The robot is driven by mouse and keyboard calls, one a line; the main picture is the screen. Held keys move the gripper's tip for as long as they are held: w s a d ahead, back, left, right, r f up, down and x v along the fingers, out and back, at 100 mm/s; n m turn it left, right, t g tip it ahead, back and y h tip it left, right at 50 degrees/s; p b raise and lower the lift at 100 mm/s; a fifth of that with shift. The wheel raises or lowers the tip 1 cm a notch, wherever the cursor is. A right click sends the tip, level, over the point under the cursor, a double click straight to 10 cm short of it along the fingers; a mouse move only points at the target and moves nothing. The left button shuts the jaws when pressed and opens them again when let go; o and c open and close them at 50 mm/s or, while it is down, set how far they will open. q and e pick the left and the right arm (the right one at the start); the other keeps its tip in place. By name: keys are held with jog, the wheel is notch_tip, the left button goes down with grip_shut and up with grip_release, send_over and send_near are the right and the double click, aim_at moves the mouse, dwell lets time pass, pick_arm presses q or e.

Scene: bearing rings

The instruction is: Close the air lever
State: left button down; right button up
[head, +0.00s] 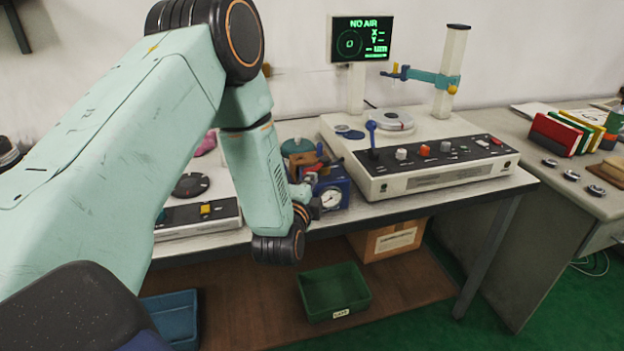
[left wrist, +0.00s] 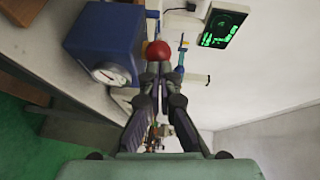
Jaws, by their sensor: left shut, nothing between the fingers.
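A blue box (head: 334,186) with a round white gauge (head: 331,199) stands near the bench's front edge. The box also shows in the left wrist view (left wrist: 102,40). A red ball knob (left wrist: 158,50) sits beside the box there, just beyond the fingertips. Whether the fingers touch it I cannot tell. Its lever arm is mostly hidden. My left gripper (left wrist: 160,72) is shut and empty. In the head view the left gripper (head: 313,193) is at the box's left side, partly hidden by my wrist. My right gripper is not in view.
A display (head: 361,39) reads "NO AIR". A white console (head: 440,165) with a blue lever (head: 371,138) and knobs is right of the box. A green bin (head: 335,291) and a cardboard box (head: 385,240) are below the bench. A side table (head: 560,200) is at right.

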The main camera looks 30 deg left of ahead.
pick_arm(q)
jog(key=a+m+t+h+p, duration=0.1)
jog(key=a+m+h+p, duration=0.1)
jog(key=a+p, duration=0.5)
jog(key=shift+w+h+p, duration=0.25)
jog(key=shift+h+p, duration=0.25)
jog(key=shift+p, duration=0.6)
dwell(0.5)
